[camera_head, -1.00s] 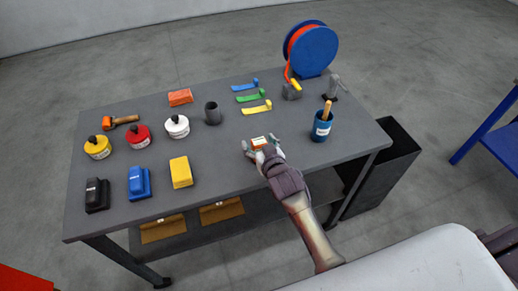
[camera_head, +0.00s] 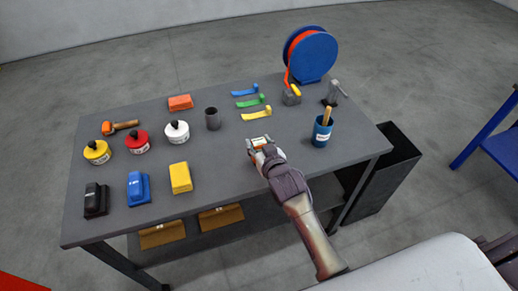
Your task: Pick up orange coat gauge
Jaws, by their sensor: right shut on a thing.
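The orange coat gauge (camera_head: 259,141) is a small orange and white block near the middle front of the grey table. My right gripper (camera_head: 260,144) is shut on it, with a finger on either side. The gripper hides part of the gauge, and I cannot tell whether it still touches the table. My left gripper is not in the camera_head view.
The grey table (camera_head: 225,160) is clear around my right gripper. A blue cup (camera_head: 321,134) stands to the right, and a yellow block (camera_head: 180,178) lies to the left. Yellow, green and blue strips lie behind, near a blue reel (camera_head: 316,58).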

